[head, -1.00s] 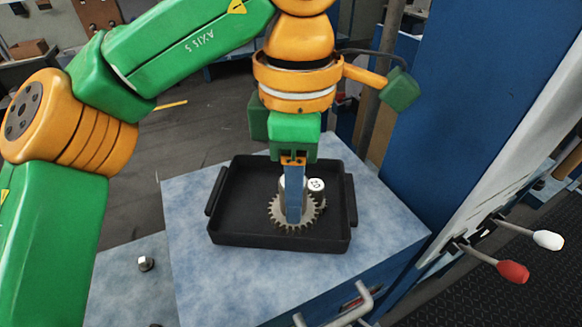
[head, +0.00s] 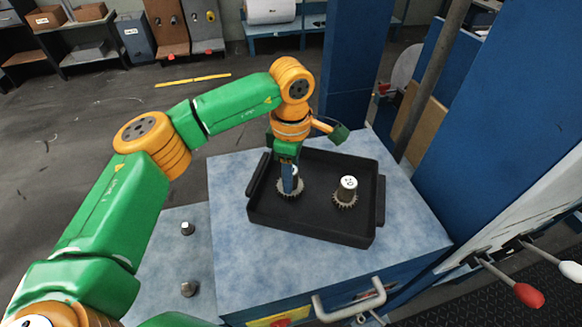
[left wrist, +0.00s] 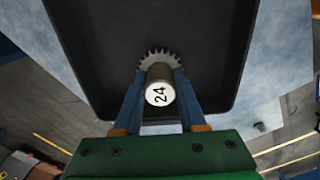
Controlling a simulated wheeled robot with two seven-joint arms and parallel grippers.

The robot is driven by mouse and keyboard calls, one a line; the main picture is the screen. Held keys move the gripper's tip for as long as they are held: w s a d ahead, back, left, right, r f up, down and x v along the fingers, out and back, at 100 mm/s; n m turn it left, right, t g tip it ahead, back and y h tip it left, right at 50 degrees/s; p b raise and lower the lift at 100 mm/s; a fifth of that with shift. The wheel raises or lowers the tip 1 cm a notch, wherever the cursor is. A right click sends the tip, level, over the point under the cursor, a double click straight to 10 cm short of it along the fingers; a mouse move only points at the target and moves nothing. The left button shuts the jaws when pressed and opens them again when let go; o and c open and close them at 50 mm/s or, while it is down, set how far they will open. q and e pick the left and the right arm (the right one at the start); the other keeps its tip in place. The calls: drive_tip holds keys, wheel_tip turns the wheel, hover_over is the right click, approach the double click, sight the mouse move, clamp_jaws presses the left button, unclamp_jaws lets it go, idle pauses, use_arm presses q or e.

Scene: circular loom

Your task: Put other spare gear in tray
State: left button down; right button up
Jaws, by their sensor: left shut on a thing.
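The black tray (head: 310,226) stands on a blue-grey bench top. My left gripper (head: 289,187) points down in the tray's left part, shut on the hub of a toothed grey gear (head: 287,194). In the left wrist view this gear (left wrist: 160,58) has a white hub face marked 24, between the two blue fingers (left wrist: 158,98). I cannot tell whether it touches the tray floor. A second gear (head: 345,202) with a white-topped hub stands upright in the tray's right part, apart from the held one. My right gripper is not in view.
Two small metal pegs (head: 187,229) stand on the lower bench top to the left. A drawer handle (head: 348,304) sticks out at the front. A blue column (head: 352,60) rises behind the tray. Levers with a red knob (head: 528,295) and a white knob are at the right.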

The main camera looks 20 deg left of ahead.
use_arm(q)
drive_tip(key=c, duration=0.9)
unclamp_jaws()
drive_tip(key=shift+w+f, duration=0.1)
drive_tip(key=shift+f, duration=0.15)
drive_tip(key=o, duration=0.4)
drive_tip(key=shift+r, duration=0.1)
drive_tip(key=shift+r, duration=0.15)
drive_tip(key=shift+r, duration=0.25)
wheel_tip(320, 180, up, 6)
drive_tip(key=shift+b, duration=0.85)
wheel_tip(320, 180, up, 6)
drive_tip(key=shift+f+p, duration=0.25)
drive_tip(key=shift+p, duration=0.3)
drive_tip(key=shift+f, duration=0.1)
